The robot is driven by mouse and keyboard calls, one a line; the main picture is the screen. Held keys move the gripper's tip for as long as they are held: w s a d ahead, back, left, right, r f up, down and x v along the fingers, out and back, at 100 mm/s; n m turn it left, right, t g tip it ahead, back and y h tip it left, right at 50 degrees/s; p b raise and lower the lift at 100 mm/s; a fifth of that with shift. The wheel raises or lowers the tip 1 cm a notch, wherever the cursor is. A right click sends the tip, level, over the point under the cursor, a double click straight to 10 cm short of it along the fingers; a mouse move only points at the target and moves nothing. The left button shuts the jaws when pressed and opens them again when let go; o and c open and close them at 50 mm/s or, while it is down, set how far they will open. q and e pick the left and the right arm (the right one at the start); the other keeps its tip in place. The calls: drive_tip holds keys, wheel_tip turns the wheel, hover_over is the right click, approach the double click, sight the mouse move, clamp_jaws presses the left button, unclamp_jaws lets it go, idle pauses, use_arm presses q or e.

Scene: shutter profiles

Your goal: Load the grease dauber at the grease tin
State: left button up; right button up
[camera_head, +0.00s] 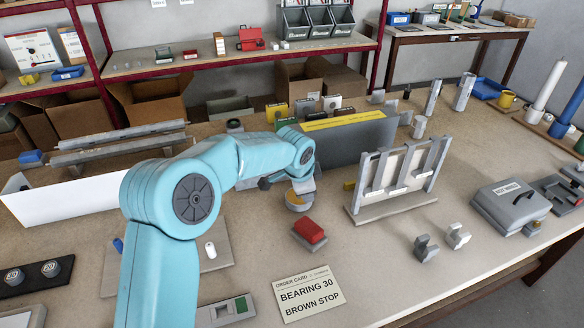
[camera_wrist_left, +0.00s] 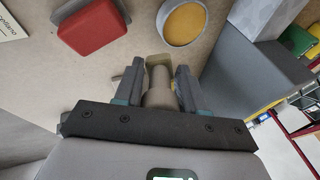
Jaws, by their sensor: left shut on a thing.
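The grease tin (camera_head: 298,202) is a small round grey tin with yellow grease, standing on the bench under the end of my left arm. It also shows at the top of the left wrist view (camera_wrist_left: 187,22). My left gripper (camera_wrist_left: 160,85) is shut on a grey-brown, round-handled thing, which I take to be the grease dauber (camera_wrist_left: 158,78). Its far end is close to the tin in the wrist view; I cannot tell whether it carries grease. In the head view my arm mostly hides the gripper and dauber. My right gripper is not in view.
A red-topped block (camera_head: 311,231) stands just in front of the tin. A grey rack (camera_head: 398,180) is to the right, and a grey box with a yellow-striped top (camera_head: 352,138) is behind. An order card (camera_head: 308,293) lies in front. The bench between card and rack is mostly clear.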

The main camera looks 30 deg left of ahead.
use_arm(q)
drive_tip(key=shift+w+a+m+t+h, duration=0.85)
drive_tip(key=shift+w+a+m, duration=1)
drive_tip(key=shift+a, duration=0.85)
drive_tip(key=shift+w+f+b, duration=0.15)
drive_tip(key=shift+f+b, duration=1.35)
drive_tip(key=shift+f, duration=1)
drive_tip(key=shift+f+b, duration=0.55)
wheel_tip(320, 180, up, 7)
drive_tip(key=p, duration=0.3)
drive_tip(key=shift+p, duration=0.4)
